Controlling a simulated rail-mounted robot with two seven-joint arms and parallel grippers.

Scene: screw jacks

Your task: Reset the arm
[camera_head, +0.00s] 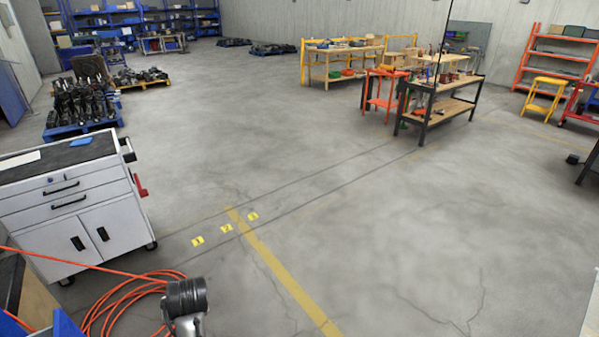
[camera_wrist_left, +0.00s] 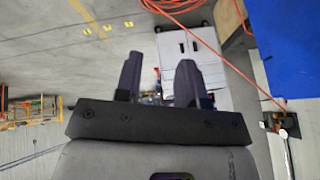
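My left gripper (camera_wrist_left: 159,62) shows in the left wrist view, with its two dark fingers apart. Nothing is held between them; only the floor and the distant white cabinet (camera_wrist_left: 195,58) show behind. I cannot make out my left gripper in the head view. My right gripper is in neither view. The task names no separate object.
The white tool cabinet (camera_head: 92,205) stands at the left of the head view. A coiled orange hose (camera_head: 118,300) lies on the floor below it. A black-framed workbench (camera_head: 440,105) stands farther back. The middle floor, with yellow number markers (camera_head: 226,228), is clear.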

